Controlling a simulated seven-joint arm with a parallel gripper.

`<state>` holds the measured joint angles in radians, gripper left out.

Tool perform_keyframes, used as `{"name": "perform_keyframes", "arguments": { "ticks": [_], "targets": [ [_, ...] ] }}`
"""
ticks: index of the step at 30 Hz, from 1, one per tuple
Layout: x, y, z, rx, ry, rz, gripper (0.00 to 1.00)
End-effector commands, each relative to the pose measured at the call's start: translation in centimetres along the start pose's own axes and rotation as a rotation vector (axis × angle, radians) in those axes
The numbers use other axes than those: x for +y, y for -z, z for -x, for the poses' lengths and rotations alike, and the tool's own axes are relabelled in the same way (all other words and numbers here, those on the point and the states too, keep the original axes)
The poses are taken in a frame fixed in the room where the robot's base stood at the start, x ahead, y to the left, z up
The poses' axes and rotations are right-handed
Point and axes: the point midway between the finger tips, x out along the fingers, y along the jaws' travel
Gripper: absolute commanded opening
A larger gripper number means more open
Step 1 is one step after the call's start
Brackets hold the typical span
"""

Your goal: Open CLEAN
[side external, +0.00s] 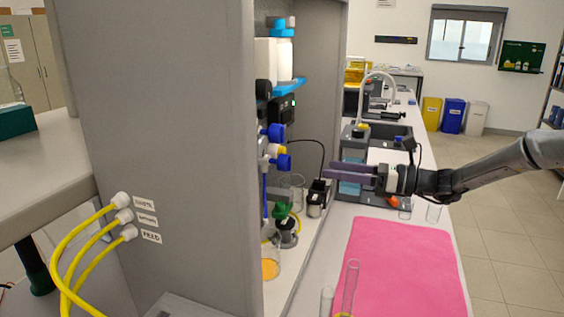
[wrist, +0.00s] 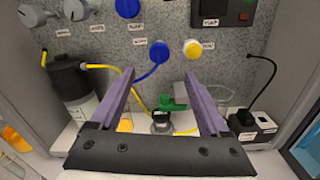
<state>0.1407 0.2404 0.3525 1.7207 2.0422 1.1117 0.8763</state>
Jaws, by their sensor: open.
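My gripper (side external: 330,176) points left toward the rig's recessed panel in the side external view. In the wrist view its two purple fingers (wrist: 160,76) are apart with nothing between them. The speckled grey panel carries several knobs with small white labels too blurred to read, so I cannot tell which is CLEAN. A blue knob (wrist: 159,52) and a yellow knob (wrist: 192,49) sit just beyond the fingertips.
A green valve handle (wrist: 172,103) is low between the fingers. A black device (wrist: 252,126) stands right. A pink mat (side external: 400,262) and glass cylinders (side external: 349,285) are on the bench outside.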

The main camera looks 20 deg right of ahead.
Motion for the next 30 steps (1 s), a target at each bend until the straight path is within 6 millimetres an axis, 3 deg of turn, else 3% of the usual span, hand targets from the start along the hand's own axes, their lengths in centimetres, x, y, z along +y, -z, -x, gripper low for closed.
{"name": "perform_keyframes", "arguments": {
  "ticks": [18,24,30],
  "targets": [
    [0.2,0.0,-10.9,0.001,-0.004,0.003,0.80],
    [0.2,0.0,-12.8,0.001,-0.002,0.003,0.80],
    [0.2,-0.1,-13.2,0.000,-0.002,0.003,0.80]
  ]
}}
